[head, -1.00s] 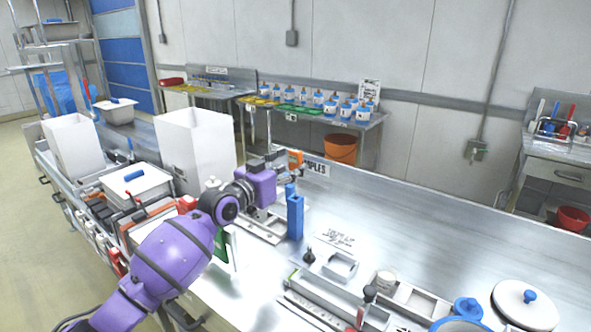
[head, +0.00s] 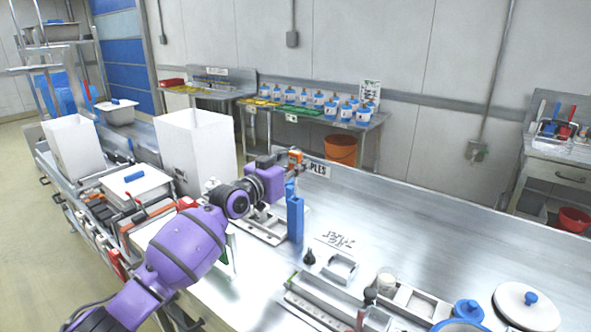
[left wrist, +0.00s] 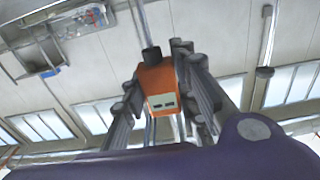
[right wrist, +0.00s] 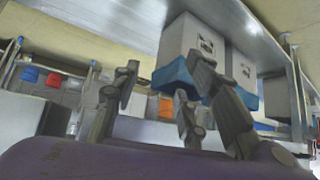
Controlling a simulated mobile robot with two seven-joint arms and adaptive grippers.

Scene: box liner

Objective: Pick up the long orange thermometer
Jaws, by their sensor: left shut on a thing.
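The orange thermometer shows as an orange body with a small display and a dark cap in the left wrist view (left wrist: 158,88). My left gripper (head: 284,161) is shut on it, with fingers on both sides. In the head view the thermometer's orange end (head: 296,157) shows just above a tall blue holder (head: 295,216). Its lower part is hidden, so I cannot tell whether it is clear of the holder. My right gripper (right wrist: 165,80) shows only in the right wrist view. Its fingers are spread apart with nothing held between them.
A white open box (head: 196,145) stands left of the left gripper. Small trays, a dark-knobbed tool (head: 309,257) and a lidded white pot (head: 525,306) lie along the right bench. The metal bench top (head: 420,225) behind them is mostly clear.

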